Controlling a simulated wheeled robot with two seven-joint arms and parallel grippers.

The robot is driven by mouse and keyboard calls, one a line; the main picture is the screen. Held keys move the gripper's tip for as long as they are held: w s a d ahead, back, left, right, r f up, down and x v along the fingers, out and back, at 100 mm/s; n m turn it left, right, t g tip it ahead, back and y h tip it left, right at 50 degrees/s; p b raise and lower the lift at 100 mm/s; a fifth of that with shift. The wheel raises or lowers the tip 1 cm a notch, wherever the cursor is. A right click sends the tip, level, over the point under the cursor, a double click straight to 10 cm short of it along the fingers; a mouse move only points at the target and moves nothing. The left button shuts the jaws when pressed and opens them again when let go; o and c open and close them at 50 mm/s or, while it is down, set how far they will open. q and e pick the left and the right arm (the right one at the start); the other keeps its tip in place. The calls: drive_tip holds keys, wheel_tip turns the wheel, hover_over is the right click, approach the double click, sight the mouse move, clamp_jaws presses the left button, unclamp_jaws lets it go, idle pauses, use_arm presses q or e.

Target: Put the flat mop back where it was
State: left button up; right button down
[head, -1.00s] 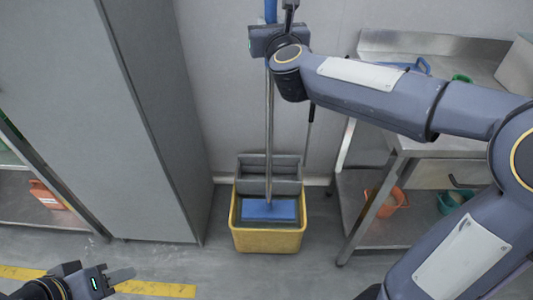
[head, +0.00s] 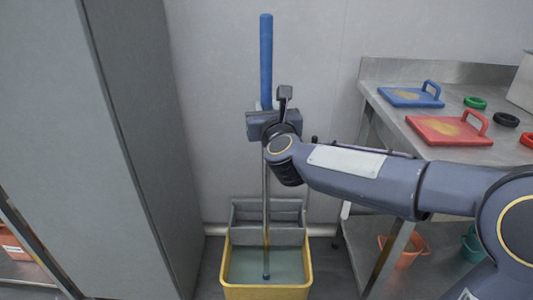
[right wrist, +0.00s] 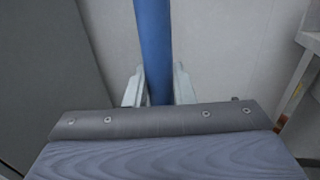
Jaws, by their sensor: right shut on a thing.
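The flat mop has a blue grip (head: 266,60) and a thin metal pole (head: 266,200), and stands upright. Its lower end is in the liquid of a yellow bucket (head: 265,292); the flat blue head is not visible now, seemingly under the surface. My right gripper (head: 272,120) is shut around the lower part of the blue grip. In the right wrist view the two pale fingers (right wrist: 158,90) close on the blue grip (right wrist: 152,40). My left gripper is not in the head view.
A grey wringer (head: 268,222) sits at the back of the bucket, near the wall. A tall grey cabinet (head: 120,150) stands close on the left. A steel table (head: 400,130) on the right holds a blue board (head: 405,97) and a red board (head: 445,131).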

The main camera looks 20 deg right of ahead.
drive_tip(key=shift+f+b, duration=1.1)
drive_tip(key=shift+f, duration=1.55)
drive_tip(key=c, duration=1.2)
unclamp_jaws()
drive_tip(key=shift+f, duration=0.1)
drive_tip(key=shift+c, duration=0.2)
